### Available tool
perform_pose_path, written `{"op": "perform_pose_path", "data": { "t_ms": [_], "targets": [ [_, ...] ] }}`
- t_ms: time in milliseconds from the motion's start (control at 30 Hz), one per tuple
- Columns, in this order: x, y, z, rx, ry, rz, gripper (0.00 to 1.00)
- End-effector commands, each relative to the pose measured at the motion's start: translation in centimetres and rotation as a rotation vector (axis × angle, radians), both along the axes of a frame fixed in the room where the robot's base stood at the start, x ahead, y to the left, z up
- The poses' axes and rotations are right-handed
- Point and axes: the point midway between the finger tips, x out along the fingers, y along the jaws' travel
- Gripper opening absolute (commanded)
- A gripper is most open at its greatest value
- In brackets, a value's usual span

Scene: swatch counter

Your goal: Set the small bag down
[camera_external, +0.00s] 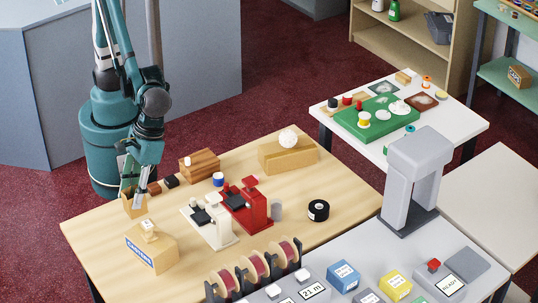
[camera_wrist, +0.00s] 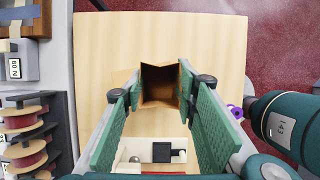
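The small bag (camera_external: 134,204) is a brown paper bag with an open top, over the left part of the wooden table (camera_external: 100,225). In the wrist view the small bag (camera_wrist: 160,84) sits between the fingertips, its dark inside facing the camera. My gripper (camera_external: 143,186) points down at the bag, and its green pads (camera_wrist: 163,88) appear to touch both sides of it. The wrist view shows table surface around the bag and a faint shadow to its left. The bag's underside is hidden, so I cannot tell whether it touches the table.
A tan box (camera_external: 152,252) labelled cartons stands in front of the bag. White (camera_external: 212,222) and red (camera_external: 246,205) devices stand mid-table. Red spools (camera_external: 254,267) line the front.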

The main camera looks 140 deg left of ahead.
Motion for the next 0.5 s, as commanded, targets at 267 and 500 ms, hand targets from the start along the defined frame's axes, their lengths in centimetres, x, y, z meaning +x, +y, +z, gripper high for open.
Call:
{"op": "perform_pose_path", "data": {
  "t_ms": [267, 500],
  "targets": [
    [-6.7, -4.7, -0.6, -0.006, -0.001, -0.002, 0.25],
    [-10.4, -6.9, -1.0, -0.010, -0.001, 0.001, 0.25]
  ]
}}
